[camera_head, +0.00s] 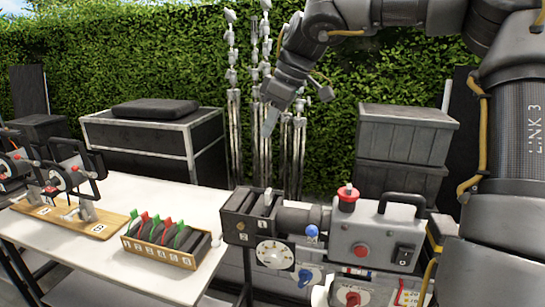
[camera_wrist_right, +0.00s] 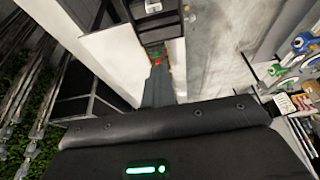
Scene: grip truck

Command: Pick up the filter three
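A wooden box (camera_head: 189,263) with numbered slots stands on the white table. In the right wrist view, green and red bits (camera_wrist_right: 155,58) show just beyond my fingertip. My right gripper (camera_head: 269,124) points downward in the air, above and to the right of the box, apart from it. It looks empty; whether its fingers are parted is unclear. My left gripper is out of view.
Right of the box stands a grey machine (camera_head: 375,243) with a red knob and black handle. A wooden board (camera_head: 75,227) with black-handled devices lies on the table (camera_head: 110,255) at left. Dark crates (camera_head: 400,155), metal stands (camera_head: 235,130) and a hedge are behind.

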